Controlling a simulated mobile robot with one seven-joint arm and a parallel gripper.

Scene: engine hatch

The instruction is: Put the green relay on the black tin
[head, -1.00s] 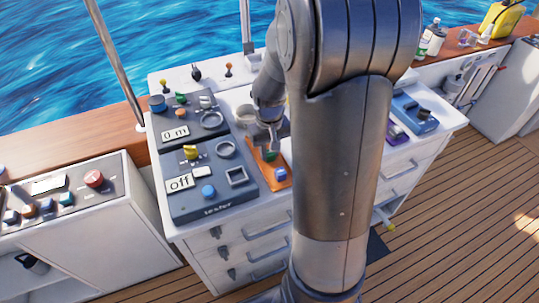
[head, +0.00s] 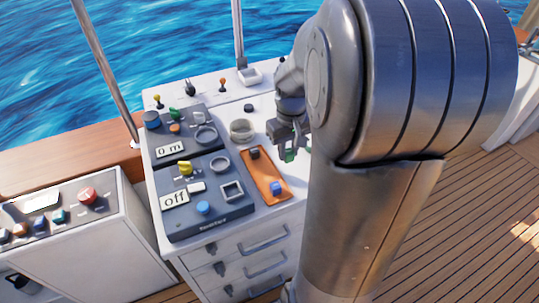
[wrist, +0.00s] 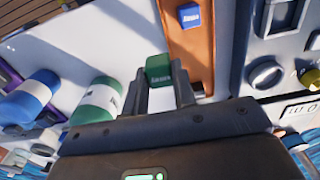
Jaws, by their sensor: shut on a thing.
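My gripper (head: 286,142) is shut on the green relay (wrist: 158,68), a small green block with a pale label. The relay shows between the fingertips in the wrist view, and its green also shows below the gripper in the head view (head: 289,155). The gripper holds it above the white worktop, to the right of the orange tray (head: 263,173). I cannot make out a black tin for certain in either view; my arm hides the right part of the worktop in the head view.
In the tray are a blue block (head: 276,188) and a dark block (head: 254,153). Grey control panels (head: 205,190) lie left of it. A grey ring-shaped cup (head: 242,130) stands behind. The wrist view shows a green-and-white cylinder (wrist: 97,104) and a blue-and-white cylinder (wrist: 28,98) lying across the left.

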